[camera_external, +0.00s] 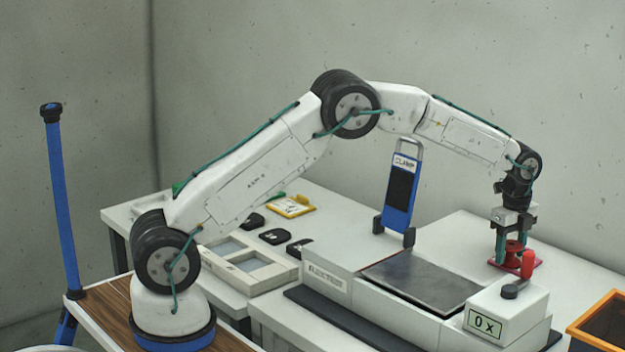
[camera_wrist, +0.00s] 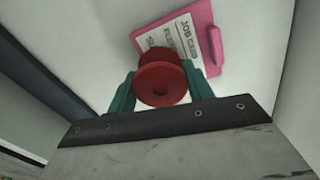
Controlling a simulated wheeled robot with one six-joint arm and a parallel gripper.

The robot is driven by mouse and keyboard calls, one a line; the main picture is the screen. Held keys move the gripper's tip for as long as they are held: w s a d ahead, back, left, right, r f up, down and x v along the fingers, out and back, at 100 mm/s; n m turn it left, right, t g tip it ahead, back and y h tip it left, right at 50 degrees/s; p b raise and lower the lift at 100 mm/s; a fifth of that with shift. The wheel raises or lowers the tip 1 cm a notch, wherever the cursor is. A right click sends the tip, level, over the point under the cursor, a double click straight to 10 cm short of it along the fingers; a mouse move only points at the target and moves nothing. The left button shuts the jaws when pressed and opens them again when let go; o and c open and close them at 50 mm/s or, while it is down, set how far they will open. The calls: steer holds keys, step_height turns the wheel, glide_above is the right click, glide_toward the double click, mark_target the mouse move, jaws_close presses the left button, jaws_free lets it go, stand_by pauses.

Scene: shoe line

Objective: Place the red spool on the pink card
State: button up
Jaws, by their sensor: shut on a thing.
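The red spool (camera_external: 513,251) is held between the green fingers of my gripper (camera_external: 514,249), which points straight down. The pink card (camera_external: 538,264) lies on the white table at the right, directly around and below the spool in the outside view. In the wrist view the card (camera_wrist: 205,32) shows a white "JOB CARD" sheet, and the spool overlaps its lower left part. I cannot tell whether the spool touches the card.
A machine with a dark plate (camera_external: 420,281) and a blue clamp (camera_external: 399,192) stand to the left. An orange-rimmed bin (camera_external: 598,318) is at the lower right.

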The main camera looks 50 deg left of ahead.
mark_target(511, 244)
steer(key=shift+f, duration=0.2)
steer(key=o, duration=1)
steer(key=shift+c, duration=0.2)
step_height(511, 244, up, 12)
steer(key=shift+r, duration=0.2)
